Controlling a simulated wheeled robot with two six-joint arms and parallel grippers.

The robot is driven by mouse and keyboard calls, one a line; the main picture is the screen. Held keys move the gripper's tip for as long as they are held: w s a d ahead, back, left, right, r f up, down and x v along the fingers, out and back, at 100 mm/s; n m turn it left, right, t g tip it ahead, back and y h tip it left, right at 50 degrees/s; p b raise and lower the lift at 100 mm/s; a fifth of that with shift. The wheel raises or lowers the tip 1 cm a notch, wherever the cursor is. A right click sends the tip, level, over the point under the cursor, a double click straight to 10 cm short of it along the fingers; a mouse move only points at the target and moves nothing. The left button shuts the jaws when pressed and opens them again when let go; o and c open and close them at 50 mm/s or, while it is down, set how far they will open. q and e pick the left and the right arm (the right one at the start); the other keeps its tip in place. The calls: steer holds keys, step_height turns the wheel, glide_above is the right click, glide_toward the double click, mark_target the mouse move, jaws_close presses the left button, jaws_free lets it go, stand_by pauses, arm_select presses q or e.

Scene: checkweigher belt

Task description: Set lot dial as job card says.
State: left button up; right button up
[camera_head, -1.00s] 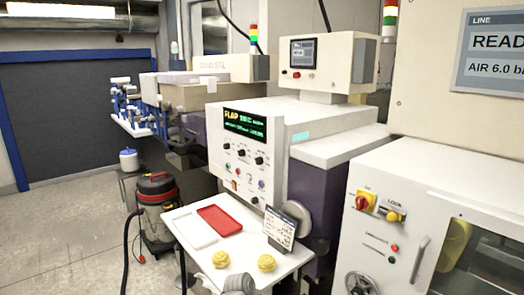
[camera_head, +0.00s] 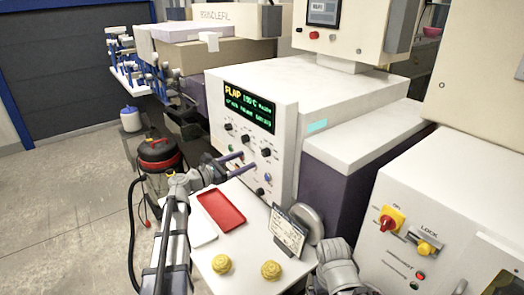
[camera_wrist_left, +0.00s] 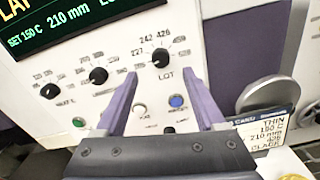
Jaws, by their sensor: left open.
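The lot dial (camera_wrist_left: 161,57) is a black knob labelled LOT on the white panel, with 227, 242 and 426 around it; I cannot tell its pointer's setting. It also shows in the head view (camera_head: 266,152). My left gripper (camera_head: 236,163) is open and empty in front of the panel, below the dial. In the left wrist view its purple fingers (camera_wrist_left: 163,88) point up, apart, with the dial above and between their tips, not visibly touched. The job card (camera_head: 289,230) stands on the shelf; in the left wrist view it (camera_wrist_left: 266,130) reads THIN, 180 C, 210 mm, 426.
Other black knobs (camera_wrist_left: 98,75) and a blue button (camera_wrist_left: 177,101) surround the dial. A green-lettered display (camera_head: 249,107) is above. The shelf holds a red tray (camera_head: 221,211) and two yellow pieces (camera_head: 271,270). A grey round wheel (camera_head: 307,223) is beside the card.

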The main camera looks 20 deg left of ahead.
mark_target(263, 153)
arm_select(q)
steer(key=x, duration=0.7)
steer(key=shift+w+d, duration=0.25)
jaws_close()
stand_by(0.4)
